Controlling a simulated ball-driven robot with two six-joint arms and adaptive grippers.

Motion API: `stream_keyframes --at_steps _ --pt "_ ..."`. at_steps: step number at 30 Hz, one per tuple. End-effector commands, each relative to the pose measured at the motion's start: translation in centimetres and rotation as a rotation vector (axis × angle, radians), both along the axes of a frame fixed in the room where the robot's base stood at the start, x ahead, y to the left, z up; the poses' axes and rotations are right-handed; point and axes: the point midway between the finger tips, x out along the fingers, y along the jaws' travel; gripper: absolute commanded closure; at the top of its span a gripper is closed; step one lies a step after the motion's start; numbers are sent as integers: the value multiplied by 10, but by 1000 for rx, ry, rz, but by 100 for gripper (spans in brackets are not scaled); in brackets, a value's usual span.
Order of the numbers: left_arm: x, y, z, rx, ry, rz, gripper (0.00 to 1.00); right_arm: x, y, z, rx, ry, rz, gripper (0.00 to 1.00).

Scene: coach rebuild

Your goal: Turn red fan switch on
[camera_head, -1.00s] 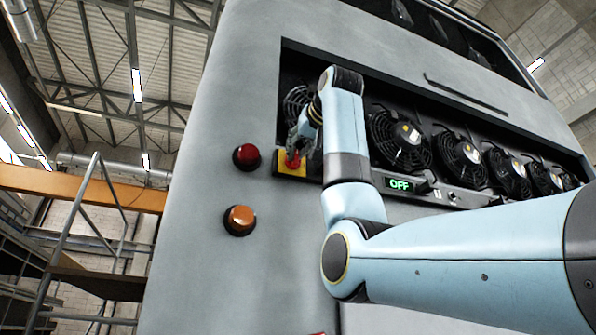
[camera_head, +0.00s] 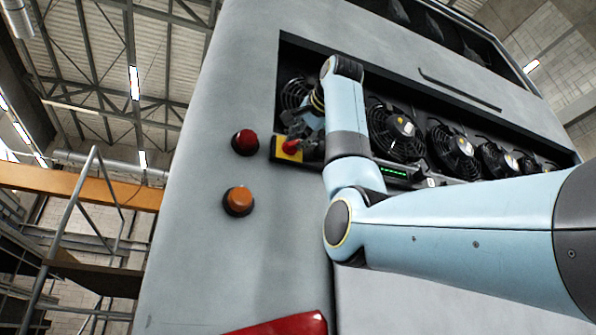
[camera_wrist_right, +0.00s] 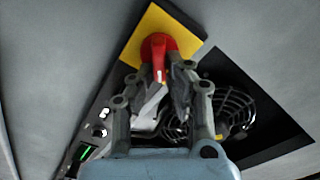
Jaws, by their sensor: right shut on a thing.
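The red fan switch (camera_head: 291,146) is a red knob on a yellow plate (camera_head: 284,157) at the left end of the fan panel. My right gripper (camera_head: 298,140) is at the knob. In the right wrist view, the fingers of my right gripper (camera_wrist_right: 160,88) are closed around the red handle of the switch (camera_wrist_right: 158,47), with the yellow plate (camera_wrist_right: 152,22) behind. The fingers hide part of the handle. A small display (camera_head: 393,171) right of my forearm shows a row of green marks. My left gripper is not in view.
A red round button (camera_head: 245,141) and an orange one (camera_head: 238,200) sit left of the switch on the grey panel. Several black fans (camera_head: 396,133) fill the recess at right. A red part (camera_head: 285,326) shows at the bottom edge.

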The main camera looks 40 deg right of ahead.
Motion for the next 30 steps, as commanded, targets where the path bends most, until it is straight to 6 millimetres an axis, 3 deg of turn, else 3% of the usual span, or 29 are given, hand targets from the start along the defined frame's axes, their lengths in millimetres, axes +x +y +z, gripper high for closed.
stream_keyframes --at_steps 16,30 --pt "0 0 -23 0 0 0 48 -1 -4 -8 465 -112 -2 100" --pt "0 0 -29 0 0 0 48 -1 -4 -11 646 -153 -3 100"
